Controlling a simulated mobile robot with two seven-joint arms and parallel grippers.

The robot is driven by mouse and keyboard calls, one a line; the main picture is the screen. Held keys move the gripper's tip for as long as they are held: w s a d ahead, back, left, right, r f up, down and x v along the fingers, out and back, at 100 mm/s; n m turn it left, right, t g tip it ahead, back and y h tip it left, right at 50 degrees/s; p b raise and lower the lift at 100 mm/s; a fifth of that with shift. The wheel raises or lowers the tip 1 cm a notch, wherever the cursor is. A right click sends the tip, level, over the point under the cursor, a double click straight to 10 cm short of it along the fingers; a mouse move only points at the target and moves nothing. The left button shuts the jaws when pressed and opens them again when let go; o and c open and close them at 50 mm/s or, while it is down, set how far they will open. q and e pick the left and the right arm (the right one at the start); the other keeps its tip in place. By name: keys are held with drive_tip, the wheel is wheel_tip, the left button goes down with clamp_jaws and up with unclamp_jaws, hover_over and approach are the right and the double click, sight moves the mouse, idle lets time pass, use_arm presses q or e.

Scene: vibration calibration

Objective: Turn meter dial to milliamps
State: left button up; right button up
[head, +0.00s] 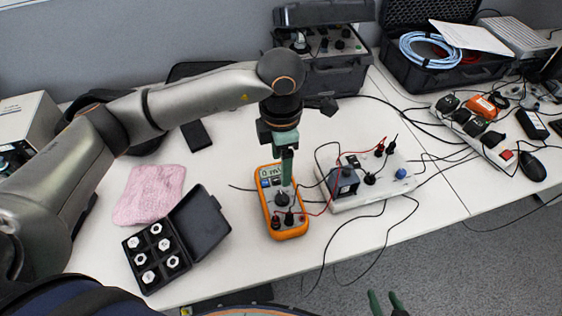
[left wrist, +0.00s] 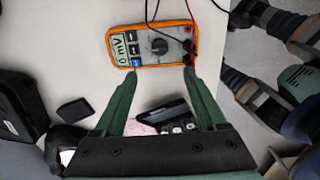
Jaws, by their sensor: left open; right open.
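The orange-rimmed meter (head: 302,231) lies face up on the white table, and its display reads "0 mV". Its dark round dial (left wrist: 159,46) shows clearly in the left wrist view. In the head view the dial (head: 282,200) is just below my fingertips. My left gripper (head: 287,182) points down over the meter, empty. In the left wrist view its green fingers (left wrist: 160,74) are spread apart, with their tips near the meter's edge and the dial beyond and between them. My right gripper (head: 385,301) is open and empty at the bottom edge, away from the meter.
Leads run from the meter toward a white board (head: 372,187) with components on its right. An open black box of metal pieces (head: 203,222) and a pink cloth (head: 150,194) lie to the left. Black cases (head: 335,80) stand at the back. Bare table surrounds the meter's lower left.

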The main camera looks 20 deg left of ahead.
sight(280, 197)
use_arm(q)
drive_tip(key=s+a+f+t+h+p, duration=0.1)
drive_tip(key=s+a+t+h+p, duration=0.15)
drive_tip(key=a+h, duration=0.2)
drive_tip(key=shift+y, duration=0.35)
drive_tip(key=x, duration=1.2)
drive_tip(key=shift+s+f+p, duration=0.2)
drive_tip(key=shift+s+p, duration=0.05)
drive_tip(key=shift+p, duration=0.1)
drive_tip(key=shift+c, duration=0.3)
clamp_jaws()
